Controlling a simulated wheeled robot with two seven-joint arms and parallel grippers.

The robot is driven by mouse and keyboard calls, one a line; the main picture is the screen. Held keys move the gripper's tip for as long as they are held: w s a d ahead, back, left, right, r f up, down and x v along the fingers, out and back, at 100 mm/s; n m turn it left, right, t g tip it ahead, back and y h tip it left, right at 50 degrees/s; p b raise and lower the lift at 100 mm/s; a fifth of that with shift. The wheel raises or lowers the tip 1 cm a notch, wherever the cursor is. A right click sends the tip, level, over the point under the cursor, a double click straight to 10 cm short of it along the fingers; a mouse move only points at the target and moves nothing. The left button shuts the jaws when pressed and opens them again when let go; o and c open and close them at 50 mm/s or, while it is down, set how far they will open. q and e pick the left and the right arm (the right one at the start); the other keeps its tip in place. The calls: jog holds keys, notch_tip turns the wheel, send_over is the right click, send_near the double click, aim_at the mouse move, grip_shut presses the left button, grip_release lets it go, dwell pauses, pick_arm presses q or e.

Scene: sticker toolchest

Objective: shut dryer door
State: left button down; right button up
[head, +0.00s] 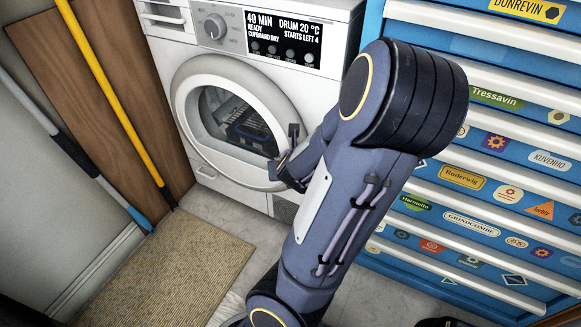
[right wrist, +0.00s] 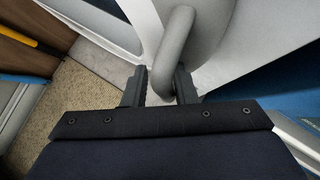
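The dryer (head: 330,20) stands at the top of the head view. Its round door (head: 196,152) has a pale grey rim and dark glass, with something dark and blue showing in the middle. I cannot tell how wide any gap behind the door is. My right gripper (head: 285,150) is at the right side of the rim. In the right wrist view, the fingers of this gripper (right wrist: 160,86) stand on both sides of a grey bar-like part of the door (right wrist: 176,45), which fills the space between them. My left gripper is in neither view.
A blue tool chest (head: 470,160) with stickers and white drawer edges stands right of the dryer. A brown board (head: 85,80), a yellow pole (head: 110,80) and a blue-ended pole (head: 135,215) lean at the left. A tan mat (head: 165,270) lies on the floor.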

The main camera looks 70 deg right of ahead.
jog(key=shift+s+d+r, duration=0.1)
jog(key=shift+d+r, duration=0.1)
jog(key=shift+d, duration=0.1)
jog(key=shift+a+r+p, duration=0.1)
jog(key=shift+r+p, duration=0.1)
jog(key=shift+p, duration=0.25)
jog(key=p+v, duration=0.5)
jog(key=v, duration=0.2)
jog(key=shift+a, duration=0.4)
jog(key=shift+f, duration=0.15)
